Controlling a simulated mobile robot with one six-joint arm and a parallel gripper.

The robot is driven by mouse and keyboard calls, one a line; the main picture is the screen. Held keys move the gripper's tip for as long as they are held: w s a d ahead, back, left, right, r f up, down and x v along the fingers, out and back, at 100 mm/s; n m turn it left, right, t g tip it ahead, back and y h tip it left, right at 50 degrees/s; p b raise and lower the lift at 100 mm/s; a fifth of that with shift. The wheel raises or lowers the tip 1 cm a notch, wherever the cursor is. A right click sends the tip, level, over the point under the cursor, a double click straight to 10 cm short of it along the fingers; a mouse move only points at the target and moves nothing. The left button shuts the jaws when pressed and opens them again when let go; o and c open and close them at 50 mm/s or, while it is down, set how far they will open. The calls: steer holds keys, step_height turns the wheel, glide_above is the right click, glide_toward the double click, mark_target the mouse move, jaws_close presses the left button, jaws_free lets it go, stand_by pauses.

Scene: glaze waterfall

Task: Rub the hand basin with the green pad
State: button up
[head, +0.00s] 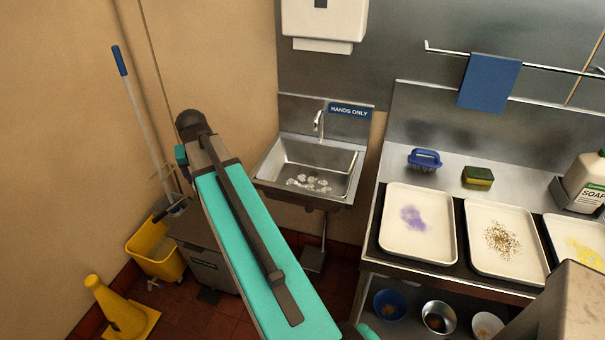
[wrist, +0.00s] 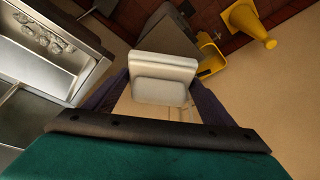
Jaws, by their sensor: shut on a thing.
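The hand basin (head: 286,176) is a steel sink on the back wall under a HANDS ONLY sign, with whitish round marks (head: 309,183) on its floor. It also shows at the upper left of the wrist view (wrist: 38,72). My gripper (wrist: 162,98) is shut on a pale grey block (wrist: 162,78), held in the air to the side of the basin, apart from it. No green shows on this block, so I cannot tell if it is part of the green pad. In the head view my arm hides the fingers and block. A yellow-and-green sponge (head: 478,176) lies on the counter.
The counter at right holds a blue brush (head: 425,159), stained trays (head: 391,235) and a soap bottle (head: 588,176). A paper dispenser (head: 324,20) hangs above the basin. A yellow bucket (head: 150,252), bin (head: 207,268) and yellow cone (head: 117,311) stand at left.

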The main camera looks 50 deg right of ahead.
steer(key=s+d+f+m, duration=0.1)
steer(key=s+d, duration=0.1)
steer(key=d, duration=0.3)
steer(key=s+d+f+m+p, duration=0.1)
steer(key=s+d+f, duration=0.1)
steer(key=d, duration=0.4)
steer(key=s+d+f+m+g+h, duration=0.1)
steer(key=s+d+f+m, duration=0.1)
steer(key=d, duration=0.4)
steer(key=shift+s+d+f+p, duration=0.15)
steer(key=shift+s+d+p, duration=0.05)
steer(key=shift+s+p, duration=0.25)
steer(key=s+d+f+m+g, duration=0.1)
steer(key=s+d+f+m, duration=0.2)
steer(key=s+d+f, duration=0.4)
steer(key=s+d+p, duration=0.1)
steer(key=s+d, duration=0.1)
steer(key=d, duration=0.2)
steer(key=shift+d+h, duration=0.2)
steer(key=shift+h, duration=0.2)
